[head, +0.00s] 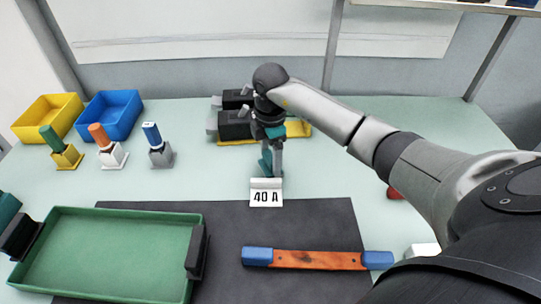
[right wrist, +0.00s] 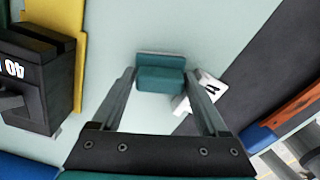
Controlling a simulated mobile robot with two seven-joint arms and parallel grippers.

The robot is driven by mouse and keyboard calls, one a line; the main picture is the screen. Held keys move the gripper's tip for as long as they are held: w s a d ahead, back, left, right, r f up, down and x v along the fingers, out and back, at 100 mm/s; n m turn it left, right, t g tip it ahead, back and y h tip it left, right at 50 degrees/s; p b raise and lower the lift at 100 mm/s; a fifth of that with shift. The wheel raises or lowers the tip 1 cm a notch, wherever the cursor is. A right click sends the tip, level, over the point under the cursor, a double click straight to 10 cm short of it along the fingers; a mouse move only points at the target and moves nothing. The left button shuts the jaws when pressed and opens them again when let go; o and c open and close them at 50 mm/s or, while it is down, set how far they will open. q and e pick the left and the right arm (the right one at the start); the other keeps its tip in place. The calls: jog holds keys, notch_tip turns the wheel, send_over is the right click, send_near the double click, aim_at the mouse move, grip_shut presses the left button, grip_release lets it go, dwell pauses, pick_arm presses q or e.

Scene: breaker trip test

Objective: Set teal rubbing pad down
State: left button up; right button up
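The teal rubbing pad (head: 265,164) is low over or on the pale table, just behind the white "40 A" card (head: 266,192). My right gripper (head: 272,168) points down at it. In the right wrist view, the teal pad (right wrist: 161,78) fills the gap between the fingertips of my right gripper (right wrist: 161,74), which appear to touch its two sides. Whether the pad's underside touches the table is hard to tell. At the left edge of the head view, a teal and black part (head: 10,215) looks like my left gripper; its fingers are not clear.
Black breakers (head: 234,125) sit on a yellow plate (head: 298,128) behind. A dark mat (head: 330,225) bears an orange bar with blue ends (head: 318,260) and a green tray (head: 110,212). Three coloured-handled stamps (head: 110,150) and yellow and blue bins (head: 108,115) stand left.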

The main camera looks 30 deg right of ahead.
aim_at(270, 156)
notch_tip(270, 156, up, 12)
jog(key=p, duration=0.2)
jog(key=shift+r, duration=0.2)
dwell(0.3)
